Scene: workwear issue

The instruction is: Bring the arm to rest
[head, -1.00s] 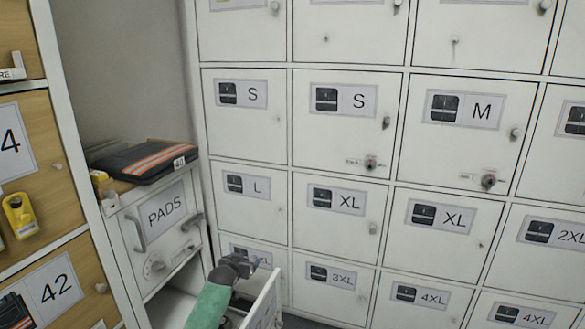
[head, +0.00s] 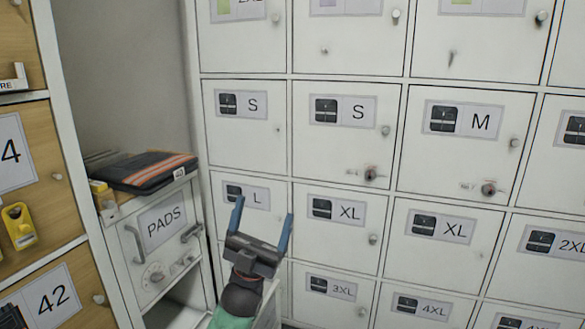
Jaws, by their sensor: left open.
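My left gripper (head: 262,230) is in the lower middle of the head view, pointing up, with its two blue fingers spread wide apart. Nothing is between the fingers. It stands in front of the locker doors marked L (head: 247,192) and XL (head: 337,209). My left arm comes up from the bottom edge, with a green section at the bottom. It covers part of an open compartment and its door (head: 270,305) below. My right gripper is not in view.
A white cabinet marked PADS (head: 162,226) stands left of my gripper, with folded dark trousers with orange stripes (head: 150,170) on top. Wooden lockers (head: 60,297) line the left edge. White lockers with keys fill the back and right.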

